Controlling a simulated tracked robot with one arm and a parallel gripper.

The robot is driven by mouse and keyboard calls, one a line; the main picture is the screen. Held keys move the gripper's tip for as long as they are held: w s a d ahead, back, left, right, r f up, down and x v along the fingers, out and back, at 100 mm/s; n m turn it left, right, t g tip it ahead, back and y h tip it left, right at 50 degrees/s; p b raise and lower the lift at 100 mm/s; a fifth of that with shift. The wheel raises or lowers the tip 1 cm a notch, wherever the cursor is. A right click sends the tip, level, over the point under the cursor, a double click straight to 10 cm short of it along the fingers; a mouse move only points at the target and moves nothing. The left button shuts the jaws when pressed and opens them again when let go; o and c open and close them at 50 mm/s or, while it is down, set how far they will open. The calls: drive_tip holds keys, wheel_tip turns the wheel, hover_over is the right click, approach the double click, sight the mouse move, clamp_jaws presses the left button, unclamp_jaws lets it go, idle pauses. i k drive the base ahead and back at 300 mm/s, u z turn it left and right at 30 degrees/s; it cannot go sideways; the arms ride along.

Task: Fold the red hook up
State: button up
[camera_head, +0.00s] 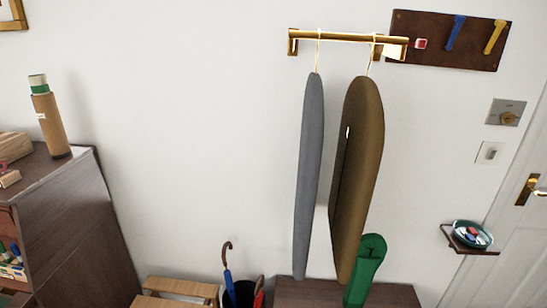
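A dark wooden board (475,58) is on the white wall at the upper right. The red hook (421,43) is at its left end and shows only as a small red square with a pale edge. It looks seen nearly end-on; its exact angle is too small to tell. A blue hook (455,33) and a yellow hook (494,37) are to its right and show as long bars slanting along the board. My gripper is not in view.
A small shelf (470,246) and a door (515,240) are at right. A dark cabinet (80,230) is at left.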

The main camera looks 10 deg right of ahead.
sight(421, 43)
drive_tip(key=u, duration=0.55)
drive_tip(key=k, duration=1.45)
drive_tip(key=z, duration=1.05)
drive_tip(key=i, duration=0.95)
